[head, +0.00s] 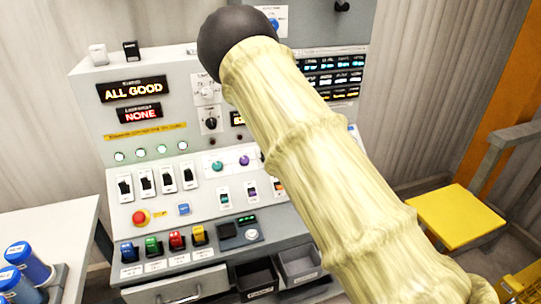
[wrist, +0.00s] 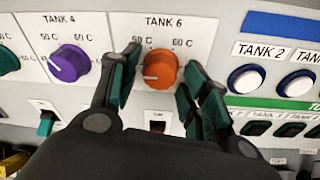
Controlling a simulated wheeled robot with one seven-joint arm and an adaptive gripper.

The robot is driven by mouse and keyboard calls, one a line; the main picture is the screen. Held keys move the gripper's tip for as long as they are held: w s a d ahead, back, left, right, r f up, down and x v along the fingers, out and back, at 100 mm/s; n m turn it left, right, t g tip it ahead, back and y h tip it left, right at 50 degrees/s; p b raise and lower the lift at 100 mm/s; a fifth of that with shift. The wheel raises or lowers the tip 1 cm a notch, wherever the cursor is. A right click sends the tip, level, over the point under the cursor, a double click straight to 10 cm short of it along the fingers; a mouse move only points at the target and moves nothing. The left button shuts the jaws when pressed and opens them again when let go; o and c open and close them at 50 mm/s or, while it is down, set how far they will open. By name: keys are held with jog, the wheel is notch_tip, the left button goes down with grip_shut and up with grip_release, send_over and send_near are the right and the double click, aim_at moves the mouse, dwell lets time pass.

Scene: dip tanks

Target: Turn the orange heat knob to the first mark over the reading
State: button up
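The orange knob (wrist: 160,68) shows in the wrist view under the label TANK 6, with 50 C printed at its upper left and 60 C at its upper right. Its pointer seems to face left, but the exact setting is hard to read. My gripper (wrist: 161,75) is open, with dark green pads on either side of the knob. A gap shows between the knob and the right finger; the left finger is close to the knob, and contact cannot be told. In the head view my arm hides the knob and gripper.
A purple TANK 4 knob (wrist: 69,63) is left of the gripper. Blue buttons (wrist: 246,80) are to the right, and a rocker switch (wrist: 158,124) is below. The console (head: 150,90) has lit displays (head: 333,78); their small readings are illegible. A yellow seat (head: 455,216) stands right.

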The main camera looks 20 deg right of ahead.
jog(key=shift+r, duration=0.1)
jog(key=shift+r, duration=0.2)
jog(key=v, duration=1.1)
jog(key=shift+s, duration=0.2)
jog(key=shift+r, duration=0.1)
